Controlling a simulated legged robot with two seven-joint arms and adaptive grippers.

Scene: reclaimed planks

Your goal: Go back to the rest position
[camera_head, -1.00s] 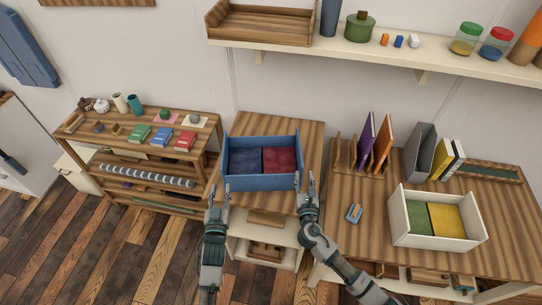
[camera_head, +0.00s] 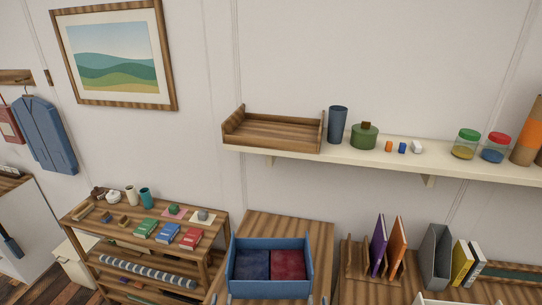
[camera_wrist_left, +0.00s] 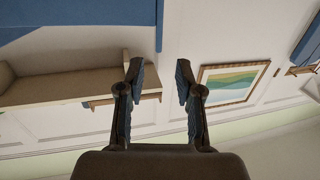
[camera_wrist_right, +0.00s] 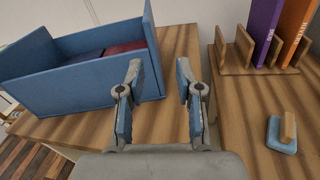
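In the right wrist view my right gripper (camera_wrist_right: 158,72) is open and empty. The blue box (camera_wrist_right: 65,88) stands to its left there, apart from or close to the fingers; I cannot tell exactly. The box holds a dark blue folded cloth (camera_head: 251,265) and a red one (camera_head: 287,265).
A wooden side table (camera_head: 285,226) carries the box. A low shelf unit (camera_head: 120,245) with books stands left. Right is a desk with a file rack (camera_head: 358,265) and a blue-and-wood item (camera_wrist_right: 283,132). A wall shelf (camera_head: 345,155) hangs above; a framed picture (camera_head: 115,55) hangs left.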

